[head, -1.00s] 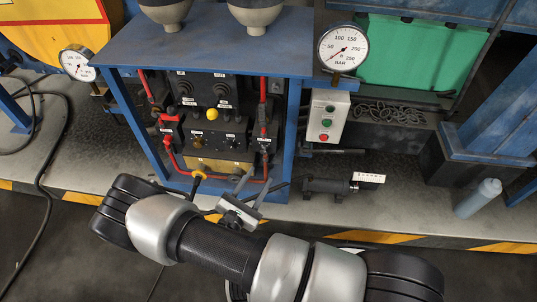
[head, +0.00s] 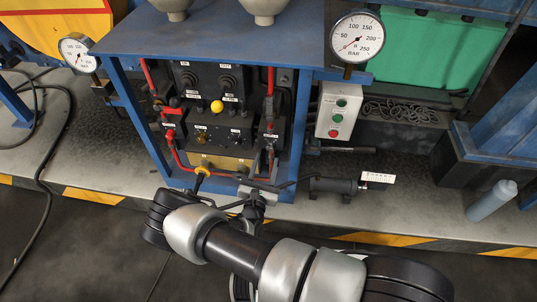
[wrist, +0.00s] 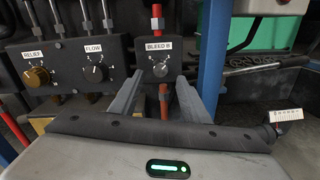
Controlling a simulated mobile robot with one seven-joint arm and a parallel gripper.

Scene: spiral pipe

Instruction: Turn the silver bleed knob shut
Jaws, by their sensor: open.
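The silver bleed knob (wrist: 160,69) sits on the front of a dark block labelled BLEED B (wrist: 158,50), with a red pipe above and below it. In the head view a small labelled block (head: 269,138) stands at the right side of the blue cabinet, but its knob is too small to make out clearly. My gripper (wrist: 160,78) is open, its two grey fingers pointing at the block. The knob appears between the fingertips in the wrist view; I cannot tell whether they reach it. My gripper also shows low in front of the cabinet in the head view (head: 262,188).
A brass relief knob (wrist: 37,77) and a black flow knob (wrist: 97,73) are on the panel to the left. The blue frame post (wrist: 213,50) stands close on the right. A button box (head: 337,111) and a dark cylinder (head: 333,187) are right of the cabinet.

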